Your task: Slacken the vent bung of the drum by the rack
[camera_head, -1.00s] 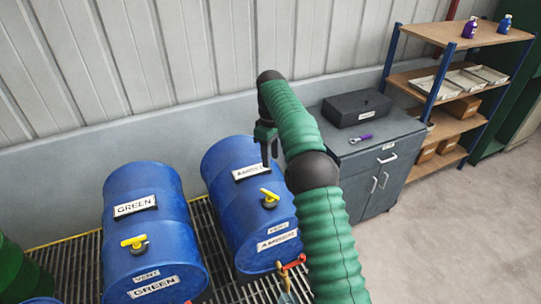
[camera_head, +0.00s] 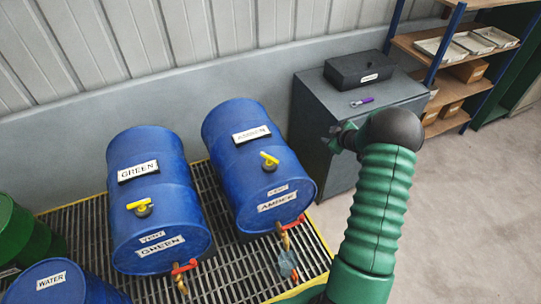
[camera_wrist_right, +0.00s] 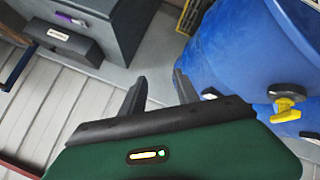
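The blue drum labelled AMBER (camera_head: 232,128) lies on a grated stand, the nearer of the two lying drums to the shelf rack. The bung also shows at the right edge of the right wrist view (camera_wrist_right: 287,108), beside a black knob-like part. My right gripper (camera_head: 335,138) is to the right of the drum, in front of the grey cabinet and apart from the bung. In the right wrist view its two fingers (camera_wrist_right: 160,88) are spread with nothing between them. My left gripper is out of view.
A second blue drum labelled GREEN (camera_head: 150,185) lies to the left, with its own yellow bung (camera_head: 141,207). Red-handled taps (camera_head: 293,222) hang at the drum fronts. The grey cabinet (camera_head: 340,110) bears a black box (camera_head: 360,70) and a purple-handled tool (camera_head: 363,101). The shelf rack (camera_head: 440,65) stands behind right.

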